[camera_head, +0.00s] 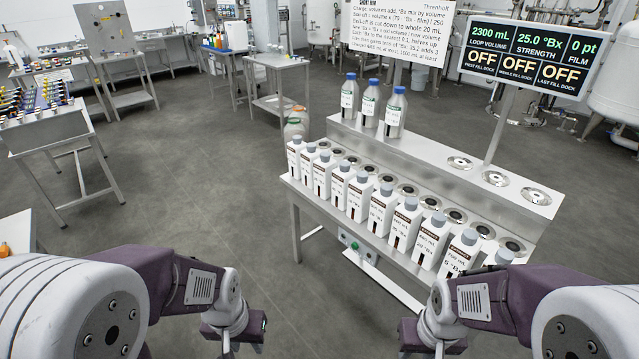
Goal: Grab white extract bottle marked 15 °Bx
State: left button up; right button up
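Several white square extract bottles (381,212) with grey caps stand upright in a slanting row along the front of a steel bench (300,192). Each has a dark label band and small mL and °Bx print. The print is too small for me to tell which one reads 15 °Bx. The nearest bottles at the right end are partly hidden by my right arm. My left gripper (234,328) is low in the picture, left of the bench and apart from the bottles. My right gripper (434,336) is low, in front of the row's near end. Their fingers do not show clearly.
Round dock holes (407,190) lie behind the row. Three clear blue-capped bottles (370,103) stand on the raised back shelf. A screen (531,55) reads 2300 mL, 25.0 °Bx, 0 pt and OFF three times. Open grey floor (190,180) lies left of the bench.

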aim_at(361, 189)
jog(key=i+j+z, duration=0.2)
jog(key=j, duration=0.25)
jog(key=i+j+z, duration=0.25)
jog(key=j, duration=0.25)
jog(key=i+j+z, duration=0.2)
jog(key=j, duration=0.35)
jog(key=i+j+z, duration=0.2)
jog(key=j, duration=0.35)
jog(key=i+j+z, duration=0.2)
jog(key=j, duration=0.4)
jog(key=i+j+z, duration=0.1)
jog(key=j+z, duration=0.15)
jog(key=j, duration=0.35)
jog(key=j+z, duration=0.2)
jog(key=j, duration=0.4)
